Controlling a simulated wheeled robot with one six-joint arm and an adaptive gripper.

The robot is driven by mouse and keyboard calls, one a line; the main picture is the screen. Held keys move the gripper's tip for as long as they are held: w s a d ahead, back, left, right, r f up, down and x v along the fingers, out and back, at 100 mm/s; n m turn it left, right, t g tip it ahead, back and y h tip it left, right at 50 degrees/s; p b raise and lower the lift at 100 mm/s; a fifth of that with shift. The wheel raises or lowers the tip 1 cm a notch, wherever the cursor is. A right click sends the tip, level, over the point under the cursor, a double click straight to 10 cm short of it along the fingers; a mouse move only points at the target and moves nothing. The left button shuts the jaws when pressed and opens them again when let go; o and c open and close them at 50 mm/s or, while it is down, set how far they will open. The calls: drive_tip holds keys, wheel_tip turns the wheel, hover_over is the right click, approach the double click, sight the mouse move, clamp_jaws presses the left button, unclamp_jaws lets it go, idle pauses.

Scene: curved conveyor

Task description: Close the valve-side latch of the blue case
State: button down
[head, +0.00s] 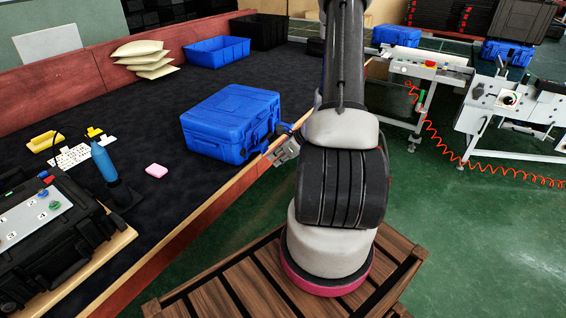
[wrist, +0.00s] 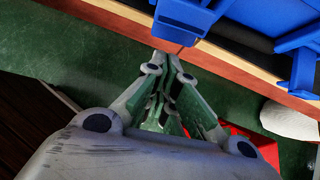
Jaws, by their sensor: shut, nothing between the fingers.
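The blue case (head: 230,122) stands closed-looking on the dark worktop, close to its front wooden edge. Its latch side faces my arm. In the wrist view, one blue latch-like part (wrist: 187,16) is just ahead of the fingertips, and another blue part of the case (wrist: 302,62) shows at the right edge. My gripper (head: 284,130) is at the case's right side, partly hidden by my arm in the head view. In the wrist view its fingers (wrist: 167,64) are together, empty and pointing at the first latch. I cannot tell whether they touch it. I cannot make out the valve.
A blue open bin (head: 217,52), stacked cream bags (head: 147,57), a pink block (head: 156,170), a blue bottle (head: 104,162) and a black control case (head: 60,245) are on the worktop. The wooden edge (wrist: 240,70) runs below the case. Conveyor machinery (head: 515,105) is at right.

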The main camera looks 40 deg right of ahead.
sight(267, 146)
drive_tip(key=shift+w+a+r, duration=0.1)
drive_tip(key=shift+w+r, duration=0.1)
drive_tip(key=shift+r, duration=0.2)
drive_tip(key=shift+r, duration=0.6)
drive_tip(key=r+g, duration=0.1)
drive_tip(key=r+g+h, duration=0.1)
drive_tip(key=r, duration=0.1)
drive_tip(key=w+r, duration=0.1)
drive_tip(key=shift+w+a+r+g, duration=0.1)
drive_tip(key=shift+a+r+g, duration=0.15)
drive_tip(key=shift+a+g, duration=0.15)
drive_tip(key=shift+w+d+r, duration=0.1)
drive_tip(key=shift+r, duration=0.15)
drive_tip(key=shift+w+a+r, duration=0.4)
drive_tip(key=shift+w+r, duration=0.3)
drive_tip(key=shift+r, duration=0.1)
drive_tip(key=shift+w+a+r, duration=0.35)
drive_tip(key=shift+w+r, duration=0.35)
drive_tip(key=shift+r, duration=0.1)
